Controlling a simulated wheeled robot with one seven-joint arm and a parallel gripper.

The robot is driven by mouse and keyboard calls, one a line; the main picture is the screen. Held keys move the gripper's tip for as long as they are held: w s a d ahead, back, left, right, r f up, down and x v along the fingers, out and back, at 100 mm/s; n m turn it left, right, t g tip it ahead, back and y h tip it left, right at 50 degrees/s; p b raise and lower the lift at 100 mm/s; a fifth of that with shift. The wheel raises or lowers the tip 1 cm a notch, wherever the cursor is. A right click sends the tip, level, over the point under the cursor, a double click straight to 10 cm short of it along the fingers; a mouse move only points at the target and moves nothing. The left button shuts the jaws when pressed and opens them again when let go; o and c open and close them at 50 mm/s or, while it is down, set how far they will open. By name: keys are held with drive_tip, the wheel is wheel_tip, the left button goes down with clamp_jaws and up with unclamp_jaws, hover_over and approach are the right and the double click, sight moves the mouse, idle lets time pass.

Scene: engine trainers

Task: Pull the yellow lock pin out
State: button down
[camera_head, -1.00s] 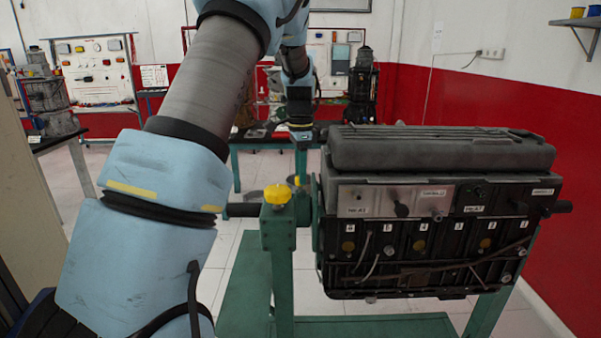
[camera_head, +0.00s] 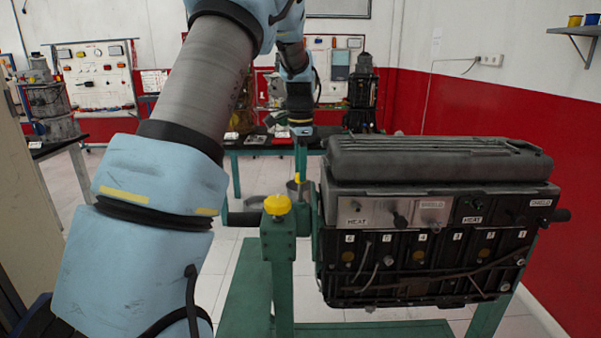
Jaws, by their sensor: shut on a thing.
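My gripper (camera_head: 301,150) points down behind and above the stand's front post, left of the engine. It is small and partly lost against the green table behind. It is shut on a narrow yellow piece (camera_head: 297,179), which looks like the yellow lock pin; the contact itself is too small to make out. A larger yellow knob (camera_head: 277,204) sits on top of the green post (camera_head: 278,240), nearer to me and apart from my gripper. The dark engine (camera_head: 430,230) hangs on the green stand to the right of this post.
A green workbench (camera_head: 270,150) with parts on it stands behind. A dark-handled bar (camera_head: 240,218) reaches left from the post, close to my arm. Open floor lies between the stand and the bench.

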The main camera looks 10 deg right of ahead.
drive_tip(key=shift+r, duration=0.2)
drive_tip(key=c, duration=0.7)
unclamp_jaws()
drive_tip(key=shift+r, duration=0.1)
drive_tip(key=shift+c, duration=0.2)
drive_tip(key=shift+o, duration=1.2)
wheel_tip(320, 180, up, 11)
drive_tip(key=b, duration=0.3)
drive_tip(key=shift+f, duration=0.2)
drive_tip(key=s+a+f+n+b, duration=0.2)
drive_tip(key=s+a+f+n, duration=0.65)
drive_tip(key=a+f, duration=0.35)
drive_tip(key=s+a+f+n, duration=0.3)
drive_tip(key=s+a+f, duration=0.1)
drive_tip(key=s, duration=0.3)
drive_tip(key=s+a+f+n+t, duration=0.1)
drive_tip(key=s+a+f+n, duration=0.3)
drive_tip(key=s, duration=0.3)
drive_tip(key=shift+a+t, duration=0.3)
drive_tip(key=shift+a, duration=0.2)
